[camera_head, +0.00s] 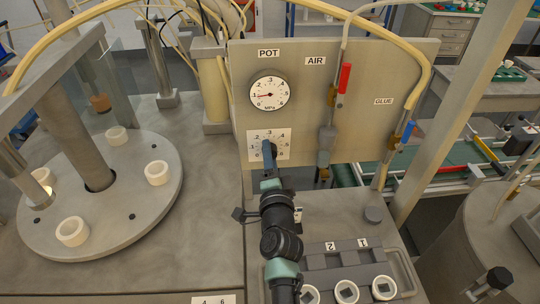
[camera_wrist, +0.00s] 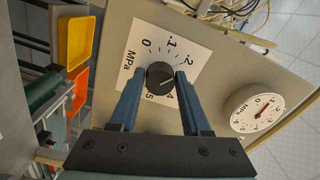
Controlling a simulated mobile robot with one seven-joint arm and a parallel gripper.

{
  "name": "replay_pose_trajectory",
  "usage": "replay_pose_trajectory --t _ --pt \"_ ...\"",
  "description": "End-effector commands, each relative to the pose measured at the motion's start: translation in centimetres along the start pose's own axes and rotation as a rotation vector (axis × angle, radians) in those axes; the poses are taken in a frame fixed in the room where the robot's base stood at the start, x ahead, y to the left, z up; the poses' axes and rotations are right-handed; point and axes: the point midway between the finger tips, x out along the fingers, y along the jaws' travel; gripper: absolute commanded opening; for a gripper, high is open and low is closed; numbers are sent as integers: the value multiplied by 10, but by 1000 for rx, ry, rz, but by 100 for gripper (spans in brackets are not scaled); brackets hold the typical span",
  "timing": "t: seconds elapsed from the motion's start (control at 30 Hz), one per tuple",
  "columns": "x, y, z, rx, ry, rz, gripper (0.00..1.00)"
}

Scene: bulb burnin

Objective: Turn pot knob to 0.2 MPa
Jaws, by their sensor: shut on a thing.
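The pot knob (camera_wrist: 160,77) is a round black knob on a white dial plate (camera_head: 282,140) marked in MPa. My gripper (camera_wrist: 160,80) is shut on the knob, with one blue finger on each side of it. In the head view my gripper (camera_head: 268,152) hides most of the knob. The knob's pointer setting is too small to read surely. The gauge also shows at the right of the wrist view (camera_wrist: 262,108).
A red valve handle (camera_head: 345,78) under the AIR label and a blue valve handle (camera_head: 408,132) near the GLUE label stand right of the dial. A round turntable (camera_head: 110,225) with white cups is at left. A grey holder (camera_head: 340,256) with white cups is below.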

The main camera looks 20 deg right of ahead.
Motion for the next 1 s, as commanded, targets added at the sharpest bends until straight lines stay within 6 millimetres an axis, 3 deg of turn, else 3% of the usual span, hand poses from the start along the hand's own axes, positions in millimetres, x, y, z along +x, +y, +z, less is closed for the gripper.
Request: replay_pose_trajectory --t 0.73,0.77,0.9,1.0 --pt "0 1 1 92 -2 2 0" --pt "0 1 1 92 -2 2 49" --pt "0 1 1 91 -1 2 74" --pt "0 1 0 91 -1 1 76"
